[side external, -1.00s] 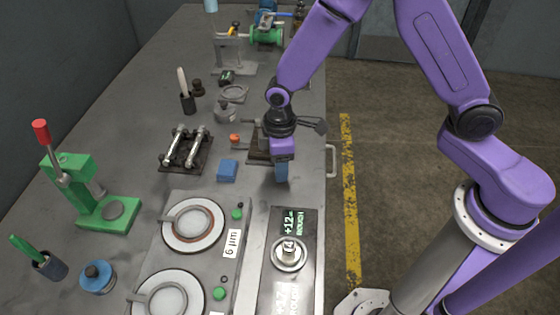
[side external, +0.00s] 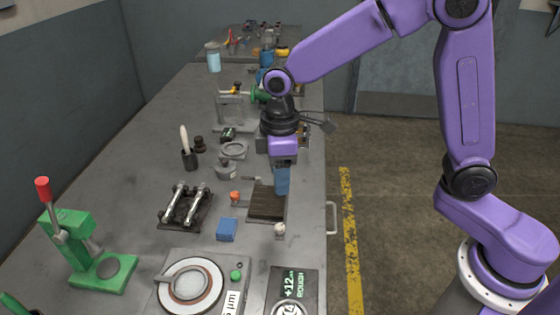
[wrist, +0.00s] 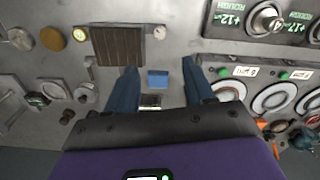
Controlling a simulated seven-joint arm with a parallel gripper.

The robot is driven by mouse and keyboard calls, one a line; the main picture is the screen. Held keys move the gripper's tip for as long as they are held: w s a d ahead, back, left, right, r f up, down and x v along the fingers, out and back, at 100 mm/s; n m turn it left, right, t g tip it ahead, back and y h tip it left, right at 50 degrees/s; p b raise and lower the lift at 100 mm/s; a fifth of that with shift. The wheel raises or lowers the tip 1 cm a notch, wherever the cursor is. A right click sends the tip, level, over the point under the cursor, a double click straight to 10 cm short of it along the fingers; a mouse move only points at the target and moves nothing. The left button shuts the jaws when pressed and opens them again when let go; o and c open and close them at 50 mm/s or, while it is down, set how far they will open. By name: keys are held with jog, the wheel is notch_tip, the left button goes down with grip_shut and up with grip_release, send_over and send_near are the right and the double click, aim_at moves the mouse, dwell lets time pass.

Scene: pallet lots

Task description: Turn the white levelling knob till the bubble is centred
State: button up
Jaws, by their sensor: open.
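A small white knob (side external: 279,229) stands at the near right corner of a dark brown plate (side external: 267,203) on the bench. In the wrist view the white knob (wrist: 159,32) sits beside the brown plate (wrist: 118,47), near the top. My gripper (side external: 282,192) points down over the plate, behind the white knob and apart from it. In the wrist view my gripper's (wrist: 160,68) blue fingers are spread with nothing held between them. I cannot make out a level bubble in either view.
An orange knob (side external: 235,197) stands left of the plate. A blue block (side external: 227,229) and a roller fixture (side external: 186,206) lie further left. A dial panel (side external: 293,285) and a white-ringed gauge (side external: 190,285) are nearer the camera. The bench edge is on the right.

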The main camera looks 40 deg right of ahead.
jog(key=shift+r, duration=1.35)
jog(key=s+d, duration=0.7)
jog(key=s, duration=0.5)
jog(key=s+d+f+n, duration=0.1)
jog(key=s+d, duration=0.6)
jog(key=s, duration=0.5)
jog(key=shift+d, duration=0.2)
